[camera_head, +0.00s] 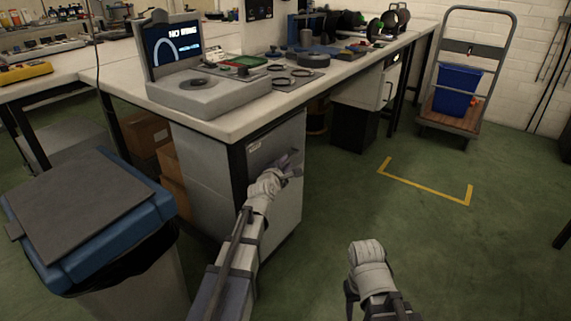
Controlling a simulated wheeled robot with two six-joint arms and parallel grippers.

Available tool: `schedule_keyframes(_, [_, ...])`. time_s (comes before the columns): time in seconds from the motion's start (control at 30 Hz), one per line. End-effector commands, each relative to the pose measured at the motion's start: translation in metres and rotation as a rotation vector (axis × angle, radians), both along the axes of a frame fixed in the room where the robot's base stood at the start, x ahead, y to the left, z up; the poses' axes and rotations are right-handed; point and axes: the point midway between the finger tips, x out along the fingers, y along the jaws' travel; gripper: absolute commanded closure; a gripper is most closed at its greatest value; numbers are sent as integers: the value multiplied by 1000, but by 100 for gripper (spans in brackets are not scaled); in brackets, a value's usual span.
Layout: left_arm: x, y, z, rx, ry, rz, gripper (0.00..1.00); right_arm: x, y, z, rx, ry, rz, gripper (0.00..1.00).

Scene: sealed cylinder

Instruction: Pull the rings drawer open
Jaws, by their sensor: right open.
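The drawer cabinet (283,213) stands under the near end of the workbench, its dark front facing right. A small pale label (254,146) is near the top of that front; I cannot read it. The upper drawer front (266,152) looks flush with the cabinet. My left gripper (292,166) is at this upper front, over where a handle could be; the handle is hidden and I cannot tell whether the jaws grip it. My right gripper (368,257) is open, low over the floor at right of the cabinet, apart from it; its fingers are hardly visible.
The workbench (232,124) carries a device with a screen (173,45) and several dark rings (282,80). A blue-lidded bin (85,215) stands at left. The green floor (430,240) right of the cabinet is clear; a trolley with a blue tub (456,90) stands farther back.

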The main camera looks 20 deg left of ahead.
Motion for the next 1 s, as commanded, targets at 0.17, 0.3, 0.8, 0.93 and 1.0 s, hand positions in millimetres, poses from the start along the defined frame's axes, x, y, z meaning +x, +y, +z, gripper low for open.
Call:
schedule_keyframes(0.17, [0,0,0,0,0,0,100,0,0,0,0,0,0,50])
schedule_keyframes(0.3, [0,0,0,0,0,0,100,0,0,0,0,0,0,50])
schedule_keyframes(0.8, [0,0,0,0,1,-1,100,0,0,0,0,0,0,50])
schedule_keyframes(0.93, [0,0,0,0,1,-1,100,0,0,0,0,0,0,50])
schedule_keyframes(1.0, [0,0,0,0,1,-1,100,0,0,0,0,0,0,50])
